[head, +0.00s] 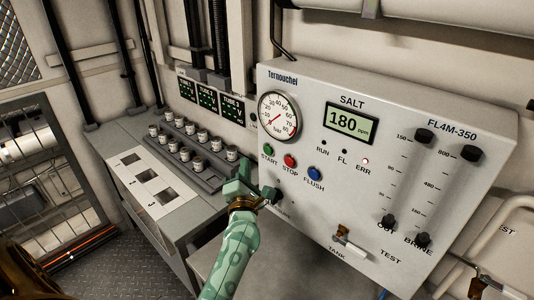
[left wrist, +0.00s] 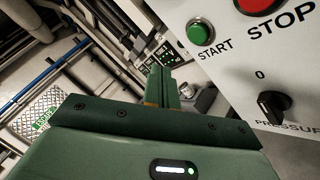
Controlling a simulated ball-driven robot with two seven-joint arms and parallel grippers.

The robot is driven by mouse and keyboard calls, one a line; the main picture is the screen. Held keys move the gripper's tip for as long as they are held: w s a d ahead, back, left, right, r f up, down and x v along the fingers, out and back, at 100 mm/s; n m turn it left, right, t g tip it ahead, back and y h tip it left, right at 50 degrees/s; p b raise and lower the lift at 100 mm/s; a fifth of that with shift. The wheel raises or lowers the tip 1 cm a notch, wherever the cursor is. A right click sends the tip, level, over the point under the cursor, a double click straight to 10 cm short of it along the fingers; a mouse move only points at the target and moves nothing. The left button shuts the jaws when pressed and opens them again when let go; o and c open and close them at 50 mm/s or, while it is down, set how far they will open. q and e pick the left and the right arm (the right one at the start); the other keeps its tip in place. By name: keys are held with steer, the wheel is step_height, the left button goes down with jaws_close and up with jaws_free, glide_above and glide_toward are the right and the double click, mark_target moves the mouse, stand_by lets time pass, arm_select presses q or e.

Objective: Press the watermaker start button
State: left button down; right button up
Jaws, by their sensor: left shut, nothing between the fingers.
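The green START button (head: 268,150) sits on the front of the white watermaker panel (head: 385,115), left of the red STOP button (head: 290,161) and the blue FLUSH button (head: 314,173). The green START button also shows in the left wrist view (left wrist: 200,33), uncovered, to the upper right of the fingers. My left gripper (head: 244,170) is shut and empty, just left of the panel and below the START button. In the left wrist view its closed fingers (left wrist: 159,84) point past the panel's left edge, apart from the button. My right gripper is not in view.
A black pressure knob (head: 270,193) sticks out close to my left gripper. A gauge (head: 278,116) and a display (head: 351,123) reading 180 ppm are above the buttons. Several small jars stand in a grey rack (head: 203,176) on the bench behind. A valve (head: 343,232) is lower right.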

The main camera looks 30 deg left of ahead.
mark_target(268, 150)
arm_select(q)
steer(key=shift+w+d+b, duration=0.25)
steer(key=shift+w+b, duration=0.05)
steer(key=shift+w, duration=1.05)
steer(key=shift+w+d+b, duration=0.25)
steer(key=shift+w+b, duration=0.05)
steer(key=shift+w, duration=1)
steer(key=shift+w, duration=0.2)
steer(key=shift+w+d, duration=0.1)
steer(key=shift+w, duration=0.15)
steer(key=shift+w, duration=0.4)
stand_by(0.5)
steer(key=shift+s, duration=0.2)
steer(key=shift+s+p, duration=0.35)
steer(key=shift+s, duration=0.3)
